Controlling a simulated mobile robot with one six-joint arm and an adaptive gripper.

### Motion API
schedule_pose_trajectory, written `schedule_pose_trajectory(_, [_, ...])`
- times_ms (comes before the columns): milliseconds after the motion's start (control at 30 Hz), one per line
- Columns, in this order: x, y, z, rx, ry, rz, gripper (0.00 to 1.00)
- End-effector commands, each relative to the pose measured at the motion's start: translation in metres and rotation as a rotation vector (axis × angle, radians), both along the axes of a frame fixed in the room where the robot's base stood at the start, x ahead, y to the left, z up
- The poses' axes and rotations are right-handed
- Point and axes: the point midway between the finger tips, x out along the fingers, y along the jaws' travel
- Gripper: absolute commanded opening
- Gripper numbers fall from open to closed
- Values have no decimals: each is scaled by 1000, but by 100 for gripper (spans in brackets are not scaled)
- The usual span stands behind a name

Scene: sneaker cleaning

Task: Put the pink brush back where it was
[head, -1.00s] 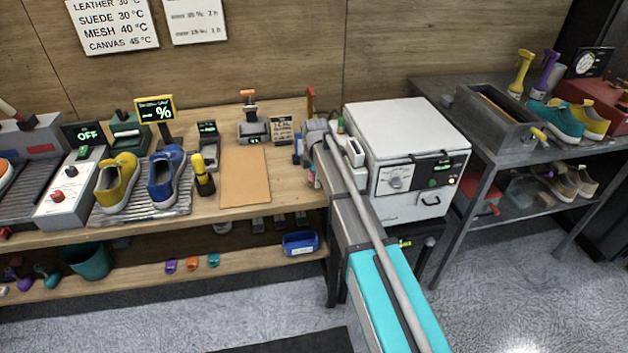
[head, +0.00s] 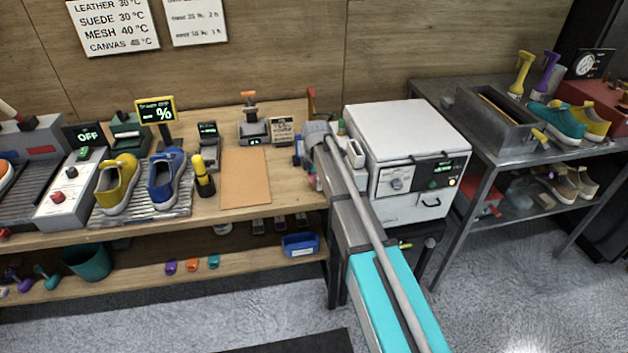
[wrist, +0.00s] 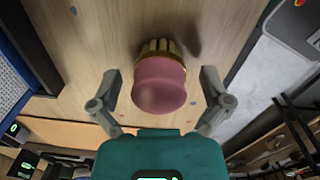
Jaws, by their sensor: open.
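The pink brush (wrist: 160,86) has a rounded pink handle and a cluster of pale bristles. In the wrist view it is on the wooden bench top, bristles on the side away from me. My gripper (wrist: 160,78) is open, with one finger on each side of the brush. A gap shows between each finger and the handle, so neither visibly touches it. In the head view my arm largely hides the gripper and brush at the bench's right end.
A white oven-like box (head: 408,150) stands close to the right of my arm. A tan mat (head: 246,177), a yellow-and-black bottle (head: 203,178) and a shoe pair on a grey tray (head: 140,213) lie to the left. A blue bin (head: 300,244) sits on the lower shelf.

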Motion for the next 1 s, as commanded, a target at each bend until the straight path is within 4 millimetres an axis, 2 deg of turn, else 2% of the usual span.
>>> schedule_pose_trajectory(267, [0, 0, 13, 0, 0, 0, 98])
schedule_pose_trajectory(1000, [-2, -1, 75, 0, 0, 0, 98])
